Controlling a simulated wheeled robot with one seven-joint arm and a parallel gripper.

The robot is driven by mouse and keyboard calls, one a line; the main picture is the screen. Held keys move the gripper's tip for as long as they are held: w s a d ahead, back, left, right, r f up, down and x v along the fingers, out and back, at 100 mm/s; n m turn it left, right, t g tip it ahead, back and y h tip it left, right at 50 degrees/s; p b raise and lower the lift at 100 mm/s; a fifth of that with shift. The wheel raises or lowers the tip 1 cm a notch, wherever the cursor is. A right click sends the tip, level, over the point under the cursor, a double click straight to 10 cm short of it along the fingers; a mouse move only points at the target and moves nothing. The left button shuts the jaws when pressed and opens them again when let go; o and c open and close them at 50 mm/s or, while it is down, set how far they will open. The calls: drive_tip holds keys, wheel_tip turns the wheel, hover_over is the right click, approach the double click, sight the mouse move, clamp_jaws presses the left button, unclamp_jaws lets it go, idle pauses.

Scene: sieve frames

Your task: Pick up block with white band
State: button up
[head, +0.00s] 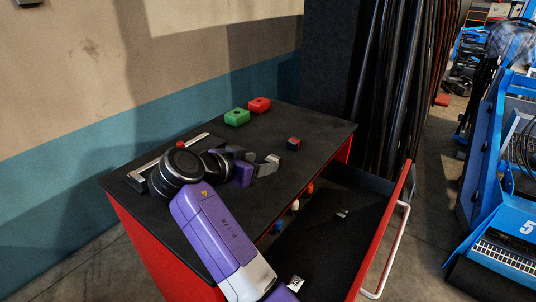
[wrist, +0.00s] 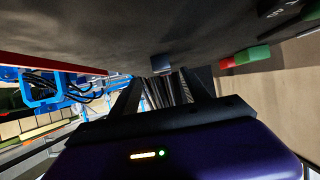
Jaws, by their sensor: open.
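My gripper (head: 262,161) is open and empty, low over the black top of the red cabinet, pointing towards the back right. A small dark block with a red top (head: 293,143) stands on the cabinet top just beyond the fingertips. In the wrist view my gripper (wrist: 161,78) shows its two fingers apart, and a dark block (wrist: 162,62) lies ahead between them, not touching them as far as I can tell. I cannot make out a white band on this block.
A green block (head: 237,117) and a red block (head: 259,105) stand at the back of the cabinet top (head: 318,125). A long metal tool (head: 180,155) lies at the left. The open drawer (head: 335,245) with its red front is at the right. A small piece (head: 342,213) lies inside.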

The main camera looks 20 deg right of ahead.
sight(272, 158)
drive_tip(key=p+x, duration=0.1)
drive_tip(key=x, duration=0.2)
drive_tip(key=p+x, duration=0.1)
drive_tip(key=x, duration=0.2)
drive_tip(key=shift+w+r, duration=0.2)
drive_tip(key=shift+w, duration=0.05)
drive_tip(key=shift+w+d+f+p, duration=0.25)
drive_tip(key=shift+d+f+p, duration=0.05)
drive_tip(key=shift+d+f, duration=0.05)
drive_tip(key=shift+r, duration=0.1)
clamp_jaws()
